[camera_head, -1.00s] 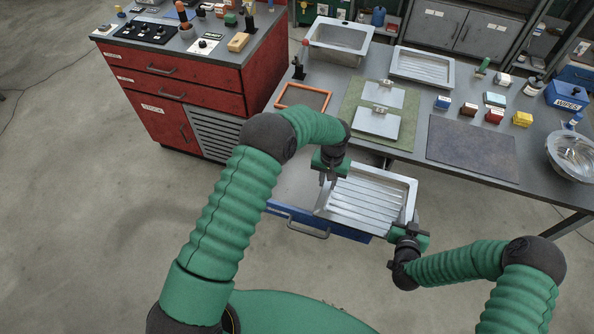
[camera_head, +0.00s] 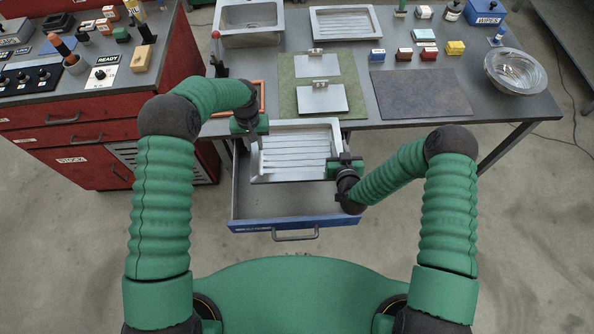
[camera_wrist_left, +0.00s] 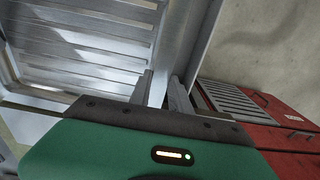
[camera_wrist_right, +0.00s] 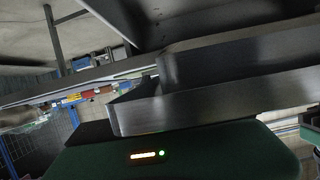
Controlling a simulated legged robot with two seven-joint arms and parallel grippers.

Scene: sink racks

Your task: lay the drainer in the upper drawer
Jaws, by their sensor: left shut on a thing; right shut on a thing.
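The drainer (camera_head: 296,146) is a shallow metal tray with slats. It is held roughly level over the rear part of the open upper drawer (camera_head: 268,205), a grey tray with a blue front. My left gripper (camera_head: 262,126) is shut on its left rim, also seen in the left wrist view (camera_wrist_left: 162,92). My right gripper (camera_head: 342,160) is shut on its right rim, also seen in the right wrist view (camera_wrist_right: 140,95). The front of the drawer's interior shows bare. The drainer hides the rear, and I cannot tell the gap beneath it.
The bench (camera_head: 385,55) stands just behind the drawer, with a sink (camera_head: 250,38), another slatted tray (camera_head: 346,36), a green mat (camera_head: 290,88) and a dark mat (camera_head: 420,95). A red cabinet (camera_head: 80,175) stands at left. The floor in front is clear.

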